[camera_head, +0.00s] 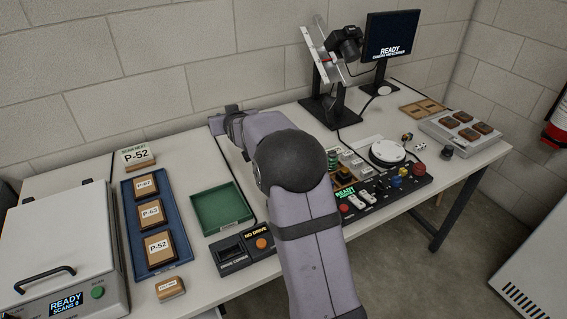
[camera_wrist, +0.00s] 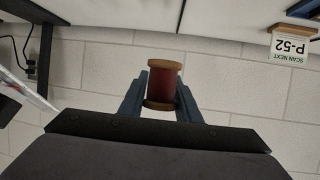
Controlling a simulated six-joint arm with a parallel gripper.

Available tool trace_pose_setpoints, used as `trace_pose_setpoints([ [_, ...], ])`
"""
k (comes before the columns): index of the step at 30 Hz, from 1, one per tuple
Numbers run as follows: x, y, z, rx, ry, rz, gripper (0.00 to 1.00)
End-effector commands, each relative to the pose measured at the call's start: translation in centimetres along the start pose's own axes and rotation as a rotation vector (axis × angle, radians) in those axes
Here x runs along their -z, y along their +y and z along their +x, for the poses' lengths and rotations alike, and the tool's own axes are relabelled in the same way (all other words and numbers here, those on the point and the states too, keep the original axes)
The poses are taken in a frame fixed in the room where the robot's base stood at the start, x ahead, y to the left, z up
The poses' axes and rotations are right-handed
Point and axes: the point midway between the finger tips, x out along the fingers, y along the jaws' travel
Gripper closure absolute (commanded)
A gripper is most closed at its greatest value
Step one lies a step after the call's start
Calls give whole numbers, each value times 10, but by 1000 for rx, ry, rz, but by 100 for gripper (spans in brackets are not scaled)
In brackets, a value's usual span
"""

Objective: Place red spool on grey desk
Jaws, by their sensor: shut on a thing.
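The red spool (camera_wrist: 163,84), with wooden flanges, is between the two blue-grey fingers of my gripper (camera_wrist: 161,76) in the wrist view. My gripper is shut on it, and the wall lies behind it in that view. In the head view my arm covers the gripper's end, and I cannot make out the spool there. The grey desk (camera_head: 200,167) is the long pale-topped table along the wall. The spool appears held clear of the desk, but its height above it is hard to tell.
A blue tray (camera_head: 129,216) holds labelled boxes beside a grey scanner box (camera_head: 50,245). An empty green tray (camera_head: 221,208), a drive device (camera_head: 242,250), a control panel (camera_head: 415,180) and a camera stand (camera_head: 330,107) also stand on the desk. Bare desk shows around the green tray.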

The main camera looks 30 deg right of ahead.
Motion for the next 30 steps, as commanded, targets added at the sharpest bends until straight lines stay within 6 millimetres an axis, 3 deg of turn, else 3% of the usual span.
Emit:
trace_pose_setpoints([
  [1,0,10,2,-14,0,6,91],
  [9,-39,6,17,-9,-2,3,91],
  [20,-56,5,24,-8,-1,3,91],
  [30,-99,5,42,-8,-2,3,91],
])
